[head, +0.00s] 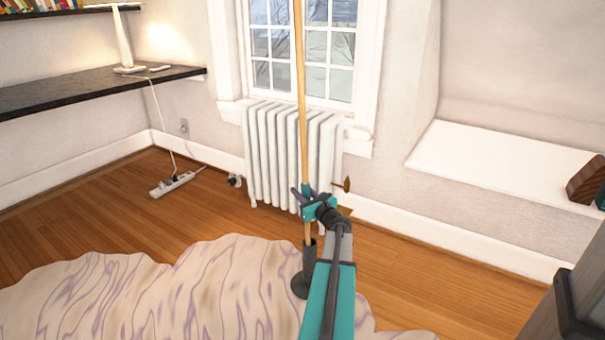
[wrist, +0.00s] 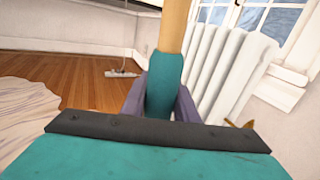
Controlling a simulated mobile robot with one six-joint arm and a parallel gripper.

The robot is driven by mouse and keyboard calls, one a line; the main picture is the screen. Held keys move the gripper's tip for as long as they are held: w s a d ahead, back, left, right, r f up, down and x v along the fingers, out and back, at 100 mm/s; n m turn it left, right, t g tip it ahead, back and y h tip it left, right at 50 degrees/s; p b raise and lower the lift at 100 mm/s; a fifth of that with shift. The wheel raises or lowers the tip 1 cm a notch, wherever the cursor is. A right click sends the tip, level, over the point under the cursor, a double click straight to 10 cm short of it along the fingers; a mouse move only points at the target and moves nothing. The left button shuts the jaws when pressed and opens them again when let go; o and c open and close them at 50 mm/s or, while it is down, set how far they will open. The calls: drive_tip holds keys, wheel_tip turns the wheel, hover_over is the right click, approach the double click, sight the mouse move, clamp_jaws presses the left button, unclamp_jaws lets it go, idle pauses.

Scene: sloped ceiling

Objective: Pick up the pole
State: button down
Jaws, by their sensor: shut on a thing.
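The pole (head: 301,90) is a long, light wooden rod standing upright in front of the window. Its top runs out of the head view. Its lower end goes into a dark round stand (head: 304,282) at the edge of the rug. My gripper (head: 306,195) is shut on the pole a short way above the stand. I cannot tell whether the pole's foot touches the bottom of the stand.
A white radiator (head: 278,150) stands close behind the pole, under the window. A pale wavy rug (head: 150,295) covers the front floor. A power strip (head: 172,184) lies at the left. A dark piece of furniture (head: 575,300) stands at the lower right. Wooden floor (head: 430,270) is clear at the right.

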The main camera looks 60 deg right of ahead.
sight(301, 123)
drive_tip(key=shift+r, duration=0.15)
wheel_tip(301, 123, up, 10)
drive_tip(key=p, duration=0.3)
idle(0.4)
idle(0.4)
wheel_tip(301, 123, up, 17)
drive_tip(key=p, duration=1.1)
idle(0.6)
